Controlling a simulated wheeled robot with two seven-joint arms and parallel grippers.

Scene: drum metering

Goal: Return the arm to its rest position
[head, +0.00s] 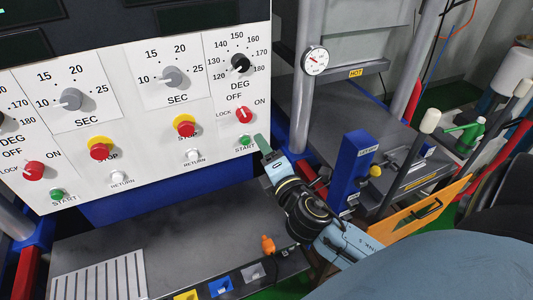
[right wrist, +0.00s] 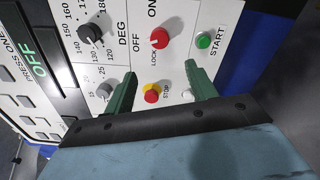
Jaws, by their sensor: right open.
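My right gripper (head: 263,146) is in front of the lower right of the white control panel (head: 215,155), close to the right-hand green START button (head: 245,141). In the right wrist view its two green fingers (right wrist: 160,84) stand apart with nothing between them; the panel lies beyond. There the START button (right wrist: 203,41) and the red knob (right wrist: 159,38) show past the fingertips, and the red and yellow STOP button (right wrist: 152,92) shows between the fingers. Whether a finger touches the panel I cannot tell. My right arm reaches in from the lower right. My left gripper is not in view.
A blue post (head: 352,165) and a grey press bed with a HOT label (head: 356,73) stand right of my gripper. An orange knob (head: 267,244) rises from the dark lower ledge (head: 190,240). A white-capped lever (head: 429,122) is farther right.

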